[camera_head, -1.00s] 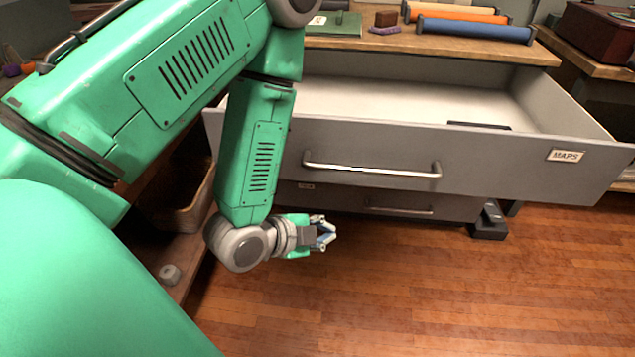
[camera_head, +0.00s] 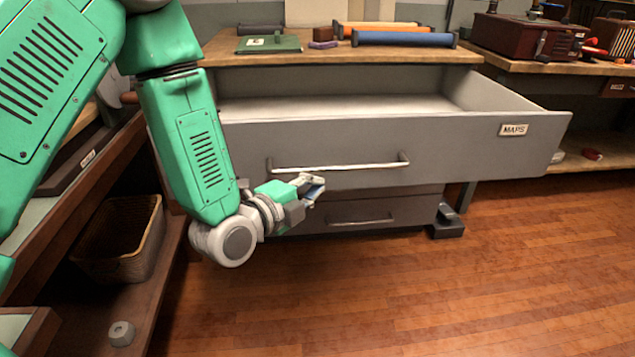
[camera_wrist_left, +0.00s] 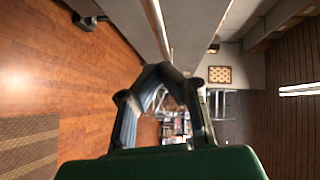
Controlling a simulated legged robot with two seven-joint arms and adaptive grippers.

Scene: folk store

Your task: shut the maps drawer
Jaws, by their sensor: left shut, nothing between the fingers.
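The maps drawer (camera_head: 450,150) is a wide grey drawer with a small MAPS label (camera_head: 513,130). It is pulled well out from under the wooden top, and its pale inside shows. Its long bar handle (camera_head: 340,167) crosses the front. My left gripper (camera_head: 313,187) is shut and empty, low in front of the drawer face, just below the left part of the handle. I cannot tell whether it touches the face. In the left wrist view the shut fingers (camera_wrist_left: 160,72) are beside the grey drawer front (camera_wrist_left: 185,25). My right gripper is not in view.
A lower closed drawer (camera_head: 345,215) sits beneath. Rolled tubes, including a blue one (camera_head: 405,39), lie on the wooden top (camera_head: 350,58). A shelf with a wicker basket (camera_head: 120,245) stands at left. The wooden floor (camera_head: 400,290) in front is clear.

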